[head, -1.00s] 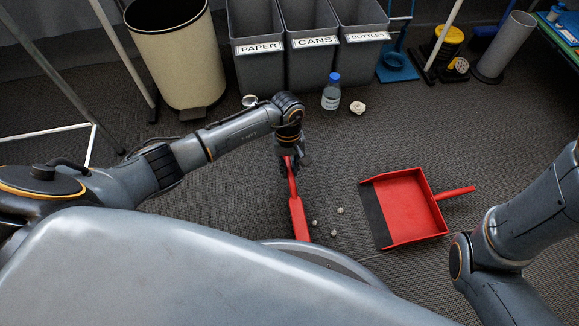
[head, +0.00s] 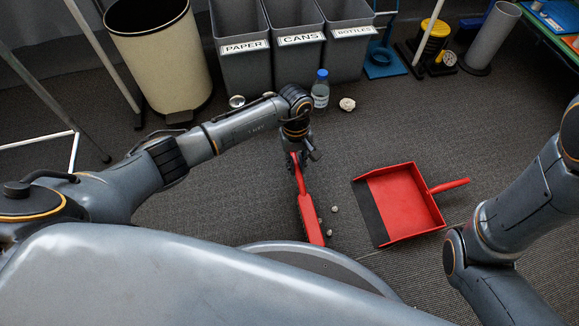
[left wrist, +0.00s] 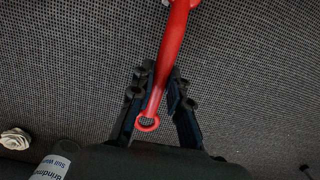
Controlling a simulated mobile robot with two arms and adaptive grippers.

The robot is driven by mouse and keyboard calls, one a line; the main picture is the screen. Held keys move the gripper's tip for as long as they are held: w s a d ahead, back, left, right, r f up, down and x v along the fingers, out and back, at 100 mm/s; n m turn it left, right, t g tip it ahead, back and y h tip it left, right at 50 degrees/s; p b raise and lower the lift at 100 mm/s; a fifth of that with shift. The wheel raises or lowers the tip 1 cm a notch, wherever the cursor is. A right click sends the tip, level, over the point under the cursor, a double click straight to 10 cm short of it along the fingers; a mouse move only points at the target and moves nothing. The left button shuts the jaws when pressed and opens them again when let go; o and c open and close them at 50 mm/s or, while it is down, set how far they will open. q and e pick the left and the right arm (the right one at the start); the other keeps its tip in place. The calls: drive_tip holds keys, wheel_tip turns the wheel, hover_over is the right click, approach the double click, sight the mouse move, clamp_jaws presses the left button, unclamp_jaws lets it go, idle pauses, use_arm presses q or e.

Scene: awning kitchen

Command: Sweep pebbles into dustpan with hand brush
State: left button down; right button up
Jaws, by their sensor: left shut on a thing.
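A red hand brush (head: 310,219) is held by its handle in my left gripper (head: 297,160), its head pointing toward my base on the carpet. In the left wrist view the red handle (left wrist: 172,52) runs between the fingers of my left gripper (left wrist: 160,92), with its ring end near the palm. Small pale pebbles (head: 330,233) lie on the carpet just right of the brush head; the brush may hide part of them. A red dustpan (head: 405,203) lies flat further right, its dark lip facing the brush and its handle pointing right. My right arm shows at the right, but its gripper is out of view.
Bins labelled paper, cans and bottles (head: 300,40) stand at the back beside a cream trash can (head: 160,60). A bottle with a blue cap (head: 320,92) and a crumpled pale piece (head: 347,104) are in front of them. Carpet between pebbles and dustpan is clear.

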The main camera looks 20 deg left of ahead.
use_arm(q)
drive_tip(key=shift+w+d+f+b, duration=0.1)
drive_tip(key=shift+w+d+b, duration=0.6)
drive_tip(key=shift+d+b, duration=0.25)
drive_tip(key=shift+w+d+r+b, duration=0.1)
drive_tip(key=shift+w+d+b, duration=0.6)
drive_tip(key=shift+d, duration=0.35)
drive_tip(key=shift+w+d+f+b, duration=0.1)
drive_tip(key=shift+w+d+b, duration=0.55)
drive_tip(key=shift+d+b, duration=0.3)
drive_tip(key=shift+w+d+b, duration=0.25)
drive_tip(key=shift+w+d, duration=0.15)
drive_tip(key=shift+d, duration=0.2)
drive_tip(key=shift+w+d+b, duration=0.25)
drive_tip(key=shift+w+d, duration=0.15)
drive_tip(key=shift+d, duration=0.2)
drive_tip(key=shift+w+d, duration=0.45)
drive_tip(key=shift+d, duration=0.2)
drive_tip(key=shift+w+d, duration=0.4)
drive_tip(key=shift+d, duration=0.25)
drive_tip(key=shift+w+d+r, duration=0.2)
drive_tip(key=shift+w+d, duration=0.25)
drive_tip(key=shift+d, duration=0.25)
drive_tip(key=shift+w+d+r, duration=0.2)
drive_tip(key=shift+w+d, duration=0.3)
drive_tip(key=shift+d, duration=0.25)
drive_tip(key=shift+w+d+r, duration=0.2)
drive_tip(key=shift+w+d, duration=0.25)
drive_tip(key=shift+d, duration=0.35)
